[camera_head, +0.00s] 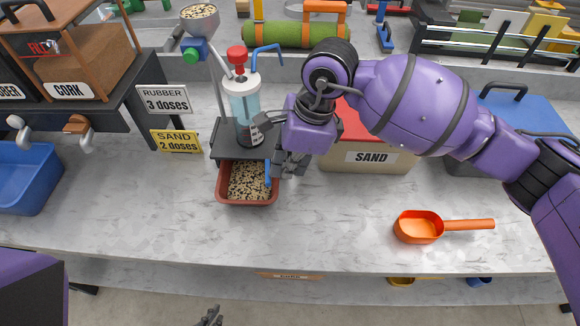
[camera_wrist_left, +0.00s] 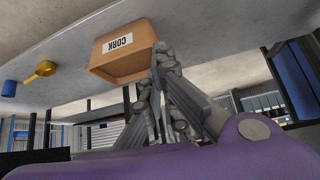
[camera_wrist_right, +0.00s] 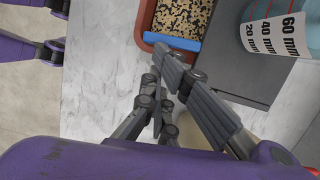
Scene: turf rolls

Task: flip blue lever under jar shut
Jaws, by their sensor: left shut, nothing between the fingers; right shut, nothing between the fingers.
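The clear jar (camera_head: 243,98) with a red cap stands on a dark stand (camera_head: 226,140). The blue lever (camera_head: 268,173) hangs below the stand, pointing down over the right part of a reddish tray. It also shows in the right wrist view (camera_wrist_right: 173,41) as a blue bar across the tray's edge. My right gripper (camera_head: 283,167) is shut and empty, just right of the lever; in the right wrist view its fingertips (camera_wrist_right: 157,62) are close to the bar. I cannot tell whether they touch. My left gripper (camera_head: 212,314) is shut and empty, low in front of the counter.
The reddish tray (camera_head: 232,202) holds speckled granules. A SAND box (camera_head: 372,158) stands to the right, an orange scoop (camera_head: 418,228) at front right. A blue bin (camera_head: 27,180) is at far left. The CORK bin (camera_wrist_left: 120,55) is near my left gripper. The front counter is mostly clear.

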